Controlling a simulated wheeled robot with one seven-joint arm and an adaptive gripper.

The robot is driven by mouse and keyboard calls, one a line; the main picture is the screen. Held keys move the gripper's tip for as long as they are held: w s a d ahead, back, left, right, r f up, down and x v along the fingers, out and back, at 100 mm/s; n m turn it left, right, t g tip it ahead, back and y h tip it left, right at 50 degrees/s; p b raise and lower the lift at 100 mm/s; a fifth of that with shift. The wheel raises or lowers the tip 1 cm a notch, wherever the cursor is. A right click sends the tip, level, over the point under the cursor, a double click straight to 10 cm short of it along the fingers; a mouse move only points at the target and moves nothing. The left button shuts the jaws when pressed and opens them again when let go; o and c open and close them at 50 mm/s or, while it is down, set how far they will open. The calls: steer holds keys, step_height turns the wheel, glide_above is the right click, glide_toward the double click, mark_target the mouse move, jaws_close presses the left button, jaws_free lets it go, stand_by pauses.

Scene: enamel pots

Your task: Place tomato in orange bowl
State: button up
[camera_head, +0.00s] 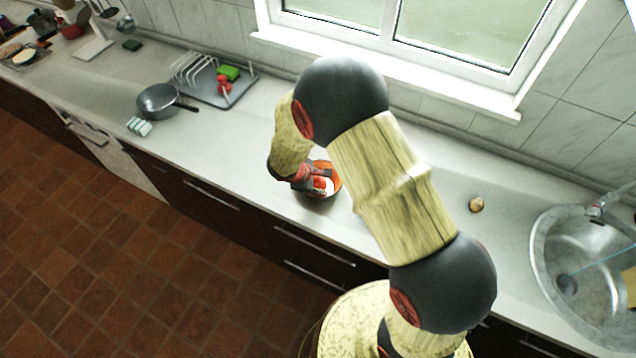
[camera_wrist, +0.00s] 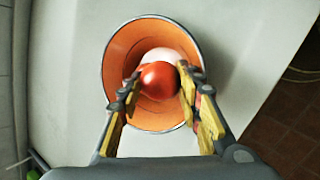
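The orange bowl (camera_wrist: 122,52) is below my gripper in the wrist view, with a pale round shape (camera_wrist: 160,54) inside it; I cannot tell whether that is an object or the bowl's bottom. The red tomato (camera_wrist: 158,82) sits between my gripper's (camera_wrist: 159,76) two fingers, which meet its sides. It appears over the bowl's opening; its height above the bottom is unclear. In the head view the bowl (camera_head: 334,172) stands on the counter, partly hidden by my gripper (camera_head: 318,184).
A small brown round item (camera_head: 476,205) and the sink (camera_head: 560,250) are to the right. The counter around the bowl is mostly clear.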

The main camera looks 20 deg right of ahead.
steer(key=shift+o, duration=0.6)
steer(key=shift+r, duration=0.1)
steer(key=shift+r+p, duration=0.5)
steer(key=shift+p, duration=0.15)
steer(key=p+v, duration=0.2)
steer(key=v, duration=1)
steer(key=s+d+r+m+y, duration=0.1)
steer(key=s+d+r+m, duration=0.2)
steer(key=r, duration=0.5)
steer(key=s+d+r+m+y, duration=0.1)
steer(key=s+d+r+m, duration=0.2)
steer(key=r, duration=0.6)
steer(key=s+r+m+t+y, duration=0.1)
steer(key=s+r+m, duration=0.2)
steer(key=s+r, duration=0.2)
steer(key=s+r+m+t+y, duration=0.1)
steer(key=s+r+m, duration=0.3)
steer(key=s, duration=0.7)
step_height(320, 180, up, 2)
steer(key=shift+s+a+r+t+y, duration=0.1)
steer(key=shift+s+a+t+y, duration=0.15)
steer(key=shift+a+y, duration=0.25)
steer(key=shift+b, duration=0.3)
